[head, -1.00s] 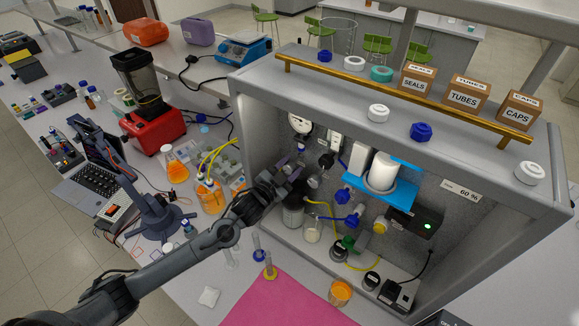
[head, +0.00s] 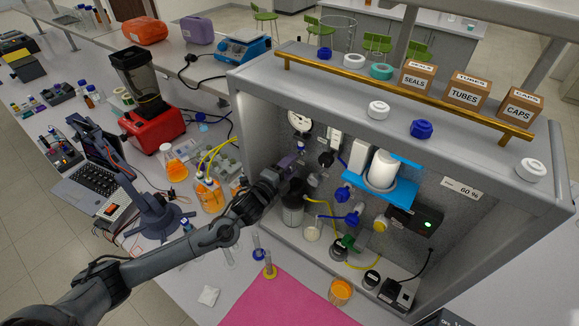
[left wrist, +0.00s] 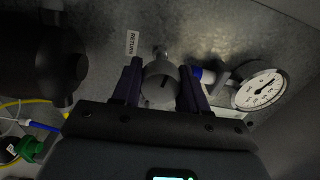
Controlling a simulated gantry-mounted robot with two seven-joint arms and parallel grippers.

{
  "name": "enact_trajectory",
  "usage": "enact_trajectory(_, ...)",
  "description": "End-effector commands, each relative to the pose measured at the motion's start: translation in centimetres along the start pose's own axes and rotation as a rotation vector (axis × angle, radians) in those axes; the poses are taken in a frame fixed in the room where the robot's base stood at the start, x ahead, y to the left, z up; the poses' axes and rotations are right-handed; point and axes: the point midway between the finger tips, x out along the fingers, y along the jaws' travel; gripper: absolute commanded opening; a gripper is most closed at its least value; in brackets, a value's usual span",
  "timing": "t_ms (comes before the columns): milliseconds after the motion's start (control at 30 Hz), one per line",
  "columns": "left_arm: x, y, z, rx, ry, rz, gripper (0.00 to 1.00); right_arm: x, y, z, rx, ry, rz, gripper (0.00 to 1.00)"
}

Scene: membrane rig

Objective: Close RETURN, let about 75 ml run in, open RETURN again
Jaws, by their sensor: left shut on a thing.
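The RETURN label (left wrist: 131,42) is on the rig's back panel in the left wrist view. Just right of it is a round grey knob (left wrist: 160,82) with a dark mark on its face. My left gripper (left wrist: 161,74) is shut on this knob, one dark purple finger on either side. In the head view my left gripper (head: 289,165) reaches into the left part of the cabinet and hides the knob. A small beaker (head: 312,231) with pale contents stands on the cabinet floor; its level is too small to read. My right gripper is not in view.
A dial gauge (left wrist: 260,90) sits right of the knob; it also shows in the head view (head: 300,120). A dark jar (head: 292,213), blue valves (head: 343,194) and a yellow tube stand close by. The pink mat (head: 285,298) in front has clear room.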

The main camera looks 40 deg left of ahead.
Motion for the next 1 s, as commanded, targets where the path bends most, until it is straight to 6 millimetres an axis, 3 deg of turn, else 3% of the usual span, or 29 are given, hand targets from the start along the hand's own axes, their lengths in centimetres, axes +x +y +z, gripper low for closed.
enact_trajectory(1000,0.0,0.3,0.1,0.966,0.001,-0.002,0.13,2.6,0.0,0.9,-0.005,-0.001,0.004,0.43)
